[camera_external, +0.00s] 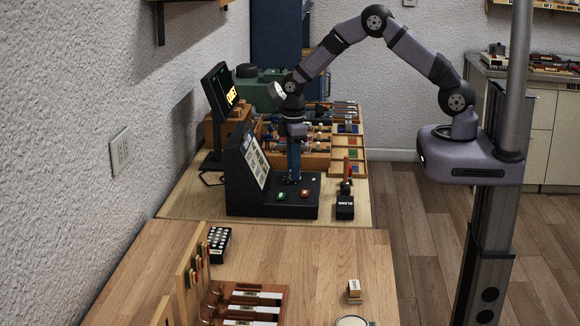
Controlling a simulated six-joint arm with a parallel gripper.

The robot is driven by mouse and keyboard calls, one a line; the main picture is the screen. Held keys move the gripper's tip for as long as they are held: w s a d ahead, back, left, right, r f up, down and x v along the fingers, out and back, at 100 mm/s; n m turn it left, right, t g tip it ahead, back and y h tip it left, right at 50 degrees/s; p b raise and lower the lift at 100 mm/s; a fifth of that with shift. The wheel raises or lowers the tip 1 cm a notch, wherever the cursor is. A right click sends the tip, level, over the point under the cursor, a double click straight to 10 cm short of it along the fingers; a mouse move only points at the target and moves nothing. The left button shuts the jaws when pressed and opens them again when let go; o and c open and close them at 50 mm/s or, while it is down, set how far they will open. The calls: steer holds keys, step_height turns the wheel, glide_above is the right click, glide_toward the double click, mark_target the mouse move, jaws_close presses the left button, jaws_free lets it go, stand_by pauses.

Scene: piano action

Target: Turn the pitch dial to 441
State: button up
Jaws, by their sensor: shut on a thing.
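The black console (240,192) stands on the work table, with a slanted display panel (255,160) and a flat front deck. My gripper (293,178) points straight down onto the back part of this deck, in front of the panel. It is shut on the pitch dial, which the fingers hide almost fully. A green button (281,196) and a red button (305,193) sit on the deck just in front of my gripper. The dial's setting and the panel's writing are too small to read.
A monitor (220,90) with yellow characters stands behind the console at left. A small black labelled block (345,207) stands to its right. Wooden trays (349,155) lie behind. The nearer wooden table (330,250) holds a key rack (250,302), with free room in its middle.

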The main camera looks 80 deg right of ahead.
steer(key=o, duration=1)
steer(key=shift+r+b, duration=1.2)
steer(key=shift+r, duration=2.5)
steer(key=shift+a, duration=0.1)
steer(key=shift+s+a+r, duration=0.15)
steer(key=shift+s+a, duration=0.05)
steer(key=shift+s, duration=0.1)
steer(key=s+a+m, duration=0.1)
steer(key=s+a, duration=0.2)
steer(key=s, duration=0.4)
steer(key=s+a+m, duration=0.1)
steer(key=s+a, duration=0.2)
steer(key=s, duration=0.5)
steer(key=s+a+m, duration=0.2)
steer(key=s+a, duration=0.1)
steer(key=s, duration=0.4)
steer(key=shift+s+a, duration=0.3)
